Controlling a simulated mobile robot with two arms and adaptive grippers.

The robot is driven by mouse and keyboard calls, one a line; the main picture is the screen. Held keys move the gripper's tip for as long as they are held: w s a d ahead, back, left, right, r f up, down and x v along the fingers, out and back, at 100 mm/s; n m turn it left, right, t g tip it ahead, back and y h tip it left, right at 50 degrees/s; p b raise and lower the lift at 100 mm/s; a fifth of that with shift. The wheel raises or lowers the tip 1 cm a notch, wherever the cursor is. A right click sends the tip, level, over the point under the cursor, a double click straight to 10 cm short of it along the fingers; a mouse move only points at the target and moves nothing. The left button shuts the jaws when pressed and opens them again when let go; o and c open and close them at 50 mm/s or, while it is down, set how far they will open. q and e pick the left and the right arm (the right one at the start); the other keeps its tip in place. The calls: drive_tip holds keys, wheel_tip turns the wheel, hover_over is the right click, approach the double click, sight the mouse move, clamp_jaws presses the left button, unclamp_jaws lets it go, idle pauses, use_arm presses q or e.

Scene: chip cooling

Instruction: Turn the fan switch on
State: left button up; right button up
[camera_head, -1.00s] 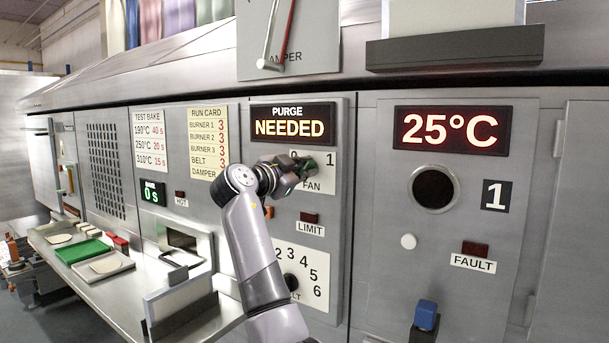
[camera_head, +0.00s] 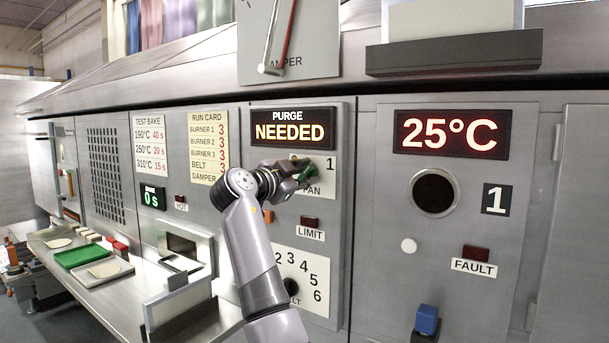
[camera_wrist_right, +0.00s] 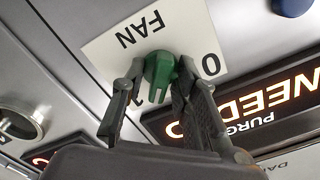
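The green fan knob (camera_head: 307,173) sits on a white plate marked FAN (camera_head: 319,190) under the amber PURGE NEEDED display. It also shows in the right wrist view (camera_wrist_right: 157,72), where the plate appears upside down with a 0 at its right. My right gripper (camera_head: 293,174) is at the knob, with one finger on each side of it in the wrist view. The fingertips are very close to the knob; whether they press on it is unclear. The gripper hides the 0 in the head view, while the 1 is visible. My left gripper is not in view.
The PURGE NEEDED display (camera_head: 292,127) is just above the plate. Below are the dark LIMIT lamp (camera_head: 309,221) and a numbered belt dial (camera_head: 291,286). A 25°C display (camera_head: 451,134) is to the right. A steel shelf (camera_head: 125,291) juts out at lower left.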

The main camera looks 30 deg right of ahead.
drive_tip(key=shift+o, duration=0.3)
drive_tip(key=v, duration=1.2)
